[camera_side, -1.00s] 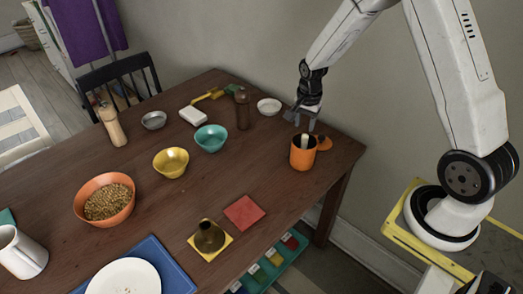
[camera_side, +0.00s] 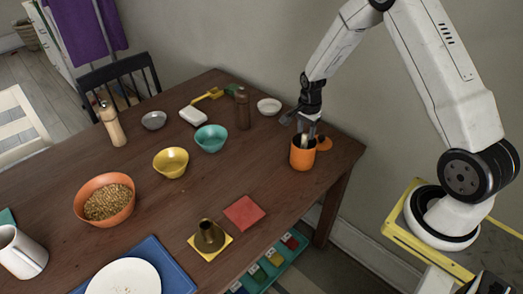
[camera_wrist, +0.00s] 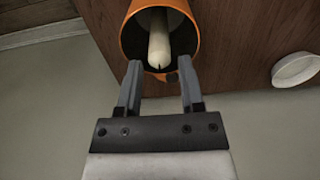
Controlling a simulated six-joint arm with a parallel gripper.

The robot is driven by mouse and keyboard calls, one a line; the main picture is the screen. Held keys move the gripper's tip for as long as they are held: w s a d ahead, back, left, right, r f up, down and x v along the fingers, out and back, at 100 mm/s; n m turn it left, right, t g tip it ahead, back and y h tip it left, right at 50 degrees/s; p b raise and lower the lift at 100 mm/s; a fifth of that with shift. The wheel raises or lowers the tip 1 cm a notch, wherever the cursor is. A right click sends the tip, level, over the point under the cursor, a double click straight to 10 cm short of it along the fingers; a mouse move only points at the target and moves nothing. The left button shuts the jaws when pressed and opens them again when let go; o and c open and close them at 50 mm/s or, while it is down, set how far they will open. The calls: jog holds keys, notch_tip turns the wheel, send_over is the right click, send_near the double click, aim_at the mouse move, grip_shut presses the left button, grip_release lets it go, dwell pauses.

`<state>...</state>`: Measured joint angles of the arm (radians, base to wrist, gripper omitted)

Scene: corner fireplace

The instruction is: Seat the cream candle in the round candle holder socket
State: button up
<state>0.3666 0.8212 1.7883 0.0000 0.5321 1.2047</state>
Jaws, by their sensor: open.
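The cream candle (camera_wrist: 159,40) stands inside an orange cup (camera_wrist: 128,42); in the side view the candle (camera_side: 304,139) shows just above the rim of the orange cup (camera_side: 302,158). My gripper (camera_side: 305,130) is over the cup, and in the wrist view my gripper (camera_wrist: 159,75) is open, its two fingertips at the cup's near rim on either side of the candle's line. The fingers do not close on the candle. A brass holder (camera_side: 208,236) with a round opening stands on a yellow square (camera_side: 225,243) near the table's front edge; it looks like the candle holder.
An orange lid-like disc (camera_side: 323,143) lies behind the cup. A white bowl (camera_side: 269,106), a brown bottle (camera_side: 242,108) and a teal bowl (camera_side: 210,138) stand to the left. A red square (camera_side: 243,212) lies between cup and holder. The table (camera_side: 250,178) is clear around it.

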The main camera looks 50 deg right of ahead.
aim_at(304, 142)
jog(key=shift+f, duration=0.15)
jog(key=shift+f, duration=2.45)
grip_shut()
